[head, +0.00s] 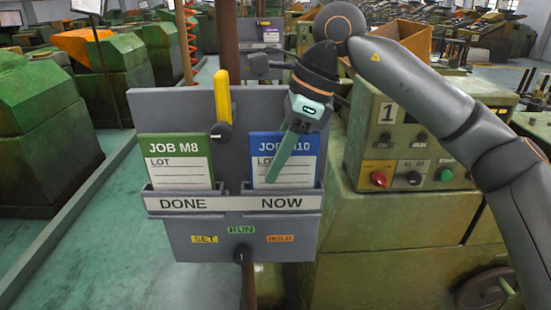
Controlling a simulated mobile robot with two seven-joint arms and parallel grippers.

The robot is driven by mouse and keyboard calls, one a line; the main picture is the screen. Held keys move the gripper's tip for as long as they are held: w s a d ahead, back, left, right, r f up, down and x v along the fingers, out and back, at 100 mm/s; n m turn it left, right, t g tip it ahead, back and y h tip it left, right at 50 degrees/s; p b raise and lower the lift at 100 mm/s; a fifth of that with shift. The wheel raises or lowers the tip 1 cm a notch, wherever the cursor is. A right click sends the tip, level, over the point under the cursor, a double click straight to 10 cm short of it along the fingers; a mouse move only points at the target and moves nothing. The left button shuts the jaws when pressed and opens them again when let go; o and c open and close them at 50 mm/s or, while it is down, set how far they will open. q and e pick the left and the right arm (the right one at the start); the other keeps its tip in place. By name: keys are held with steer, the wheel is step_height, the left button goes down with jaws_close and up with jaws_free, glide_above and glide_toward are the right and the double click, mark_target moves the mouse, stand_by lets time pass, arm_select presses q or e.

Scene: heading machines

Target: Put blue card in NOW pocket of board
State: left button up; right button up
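The grey board (235,115) faces me on a post, with a DONE pocket (182,204) at left and a NOW pocket (282,203) at right. The blue card (305,165), marked JOB and partly covered, stands upright with its lower edge behind the NOW pocket's front. A green card (178,160), JOB M8, stands in the DONE pocket. My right gripper (272,176) points down in front of the blue card, its teal fingers seen edge-on over the card's middle. I cannot tell whether they touch or grip it. My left gripper is not in view.
A yellow bar (222,97) with a black knob (221,132) projects at the board's top. A green machine (400,225) with a control panel (414,145) stands close on the right. Open floor (110,215) lies to the left, past green machines.

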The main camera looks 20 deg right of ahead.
steer(key=shift+o, duration=0.3)
steer(key=p+v, duration=0.1)
steer(key=v, duration=1.2)
steer(key=shift+a+r, duration=0.1)
stand_by(0.8)
